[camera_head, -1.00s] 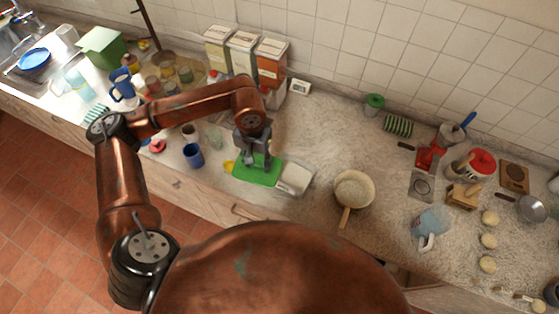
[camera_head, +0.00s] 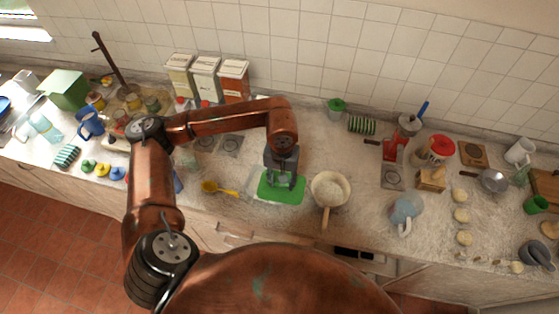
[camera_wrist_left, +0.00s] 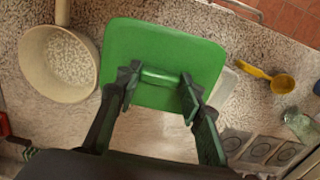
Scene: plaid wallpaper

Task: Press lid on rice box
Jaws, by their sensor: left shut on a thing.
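The lid (camera_head: 280,195) is a green rectangle with rounded corners and a raised grip bar; it also shows in the left wrist view (camera_wrist_left: 165,50). My left gripper (camera_head: 283,180) is above the lid, and its fingers (camera_wrist_left: 160,88) are shut on the grip bar. The lid covers most of the rice box. Only a pale edge of the rice box (camera_wrist_left: 226,86) shows beside the lid in the left wrist view. I cannot tell whether the lid touches the rim. My right gripper is out of view.
A cream pan (camera_head: 330,207) with pale grains stands close to the lid's right. A yellow spoon (camera_head: 218,188) lies on the left. Three canisters (camera_head: 205,78) stand by the wall. The counter behind the lid and pan is mostly clear.

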